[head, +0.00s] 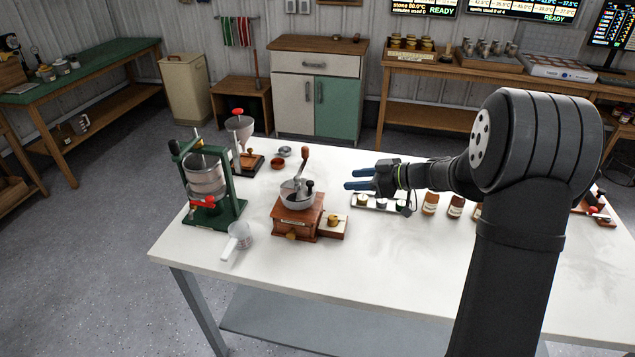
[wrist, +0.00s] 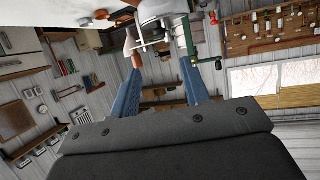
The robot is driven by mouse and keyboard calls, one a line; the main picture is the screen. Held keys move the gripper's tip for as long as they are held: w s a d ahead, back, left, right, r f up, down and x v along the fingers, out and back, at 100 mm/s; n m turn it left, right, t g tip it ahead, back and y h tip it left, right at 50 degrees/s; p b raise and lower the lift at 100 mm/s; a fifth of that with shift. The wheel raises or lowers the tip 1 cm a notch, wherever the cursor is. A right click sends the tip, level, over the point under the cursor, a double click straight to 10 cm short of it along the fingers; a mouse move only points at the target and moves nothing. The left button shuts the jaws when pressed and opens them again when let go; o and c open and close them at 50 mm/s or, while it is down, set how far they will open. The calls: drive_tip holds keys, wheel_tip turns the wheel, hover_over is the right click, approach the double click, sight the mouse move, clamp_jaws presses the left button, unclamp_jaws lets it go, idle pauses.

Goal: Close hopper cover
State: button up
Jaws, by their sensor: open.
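The wooden grinder (head: 297,222) stands on the white table, left of my gripper. A round metal hopper (head: 296,203) sits on top of it; a cover piece with a small black knob (head: 310,186) appears at its right side, but I cannot tell how far it stands open. The crank with its wooden grip (head: 304,154) rises above the hopper. My gripper (head: 360,179) is open and empty, its blue fingers pointing left toward the grinder but apart from it. In the wrist view, the crank's wooden grip (wrist: 135,55) shows beyond the spread fingers (wrist: 161,84).
A green press (head: 213,207) stands left of the grinder, with a white scoop (head: 238,238) in front. A funnel stand (head: 242,140) is behind. A tray of small jars (head: 380,203) lies below my gripper, with bottles (head: 430,203) beside it. The front table area is clear.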

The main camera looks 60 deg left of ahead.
sight(311, 182)
drive_tip(key=x, duration=1.2)
drive_tip(key=shift+s+a+f, duration=0.2)
clamp_jaws()
